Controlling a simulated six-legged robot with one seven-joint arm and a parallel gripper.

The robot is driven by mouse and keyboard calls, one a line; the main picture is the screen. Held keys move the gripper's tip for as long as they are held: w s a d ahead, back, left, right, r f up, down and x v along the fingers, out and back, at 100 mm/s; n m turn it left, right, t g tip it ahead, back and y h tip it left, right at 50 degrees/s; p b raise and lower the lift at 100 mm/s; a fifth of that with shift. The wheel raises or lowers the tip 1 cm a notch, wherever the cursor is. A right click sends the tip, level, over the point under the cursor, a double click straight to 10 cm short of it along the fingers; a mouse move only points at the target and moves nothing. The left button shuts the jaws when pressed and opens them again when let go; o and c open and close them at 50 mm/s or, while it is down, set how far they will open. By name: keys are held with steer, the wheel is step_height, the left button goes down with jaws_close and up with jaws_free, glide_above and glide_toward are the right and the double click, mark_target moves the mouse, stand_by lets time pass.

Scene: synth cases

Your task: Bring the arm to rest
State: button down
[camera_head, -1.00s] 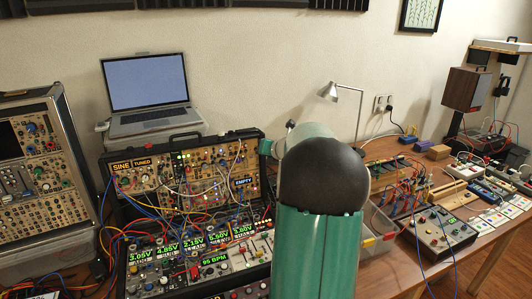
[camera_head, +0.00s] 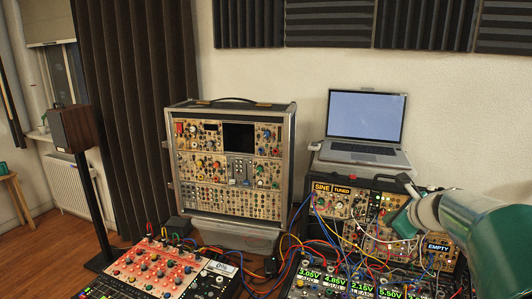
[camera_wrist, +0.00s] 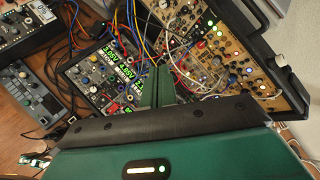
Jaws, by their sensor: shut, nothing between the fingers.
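My gripper (camera_wrist: 165,78) shows in the wrist view as two green fingers shut together with nothing between them. It hangs above the open synth case, with the lit module row (camera_wrist: 118,70) beyond and to the left of the fingers. How far the fingertips are from the panel and cables I cannot tell. In the head view my green and white arm reaches in from the right edge and covers part of the synth case (camera_head: 338,203).
Patch cables loop over the synth case. A laptop (camera_head: 366,118) stands behind it. A tall modular cabinet (camera_head: 285,150) is left of it, and a red-lit panel (camera_head: 160,268) lies in front. A speaker (camera_head: 75,128) stands at far left. Air above the front panels looks clear.

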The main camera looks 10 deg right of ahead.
steer(key=s+a+n+g+y, duration=0.1)
steer(key=s+a+n+g, duration=0.1)
steer(key=s+a+n, duration=0.5)
steer(key=s+a+n+g+y, duration=0.1)
steer(key=s+a+n, duration=0.2)
steer(key=a+n, duration=0.7)
steer(key=s+a+f+n+g+h, duration=0.1)
steer(key=s+a+f+n, duration=0.1)
steer(key=s+a+n, duration=0.2)
steer(key=s+a+f+n+h, duration=0.1)
steer(key=s+a+f+n, duration=0.2)
steer(key=s+n, duration=0.5)
steer(key=shift+s+a+g, duration=0.4)
steer(key=shift+s+a, duration=0.15)
steer(key=shift+a, duration=0.2)
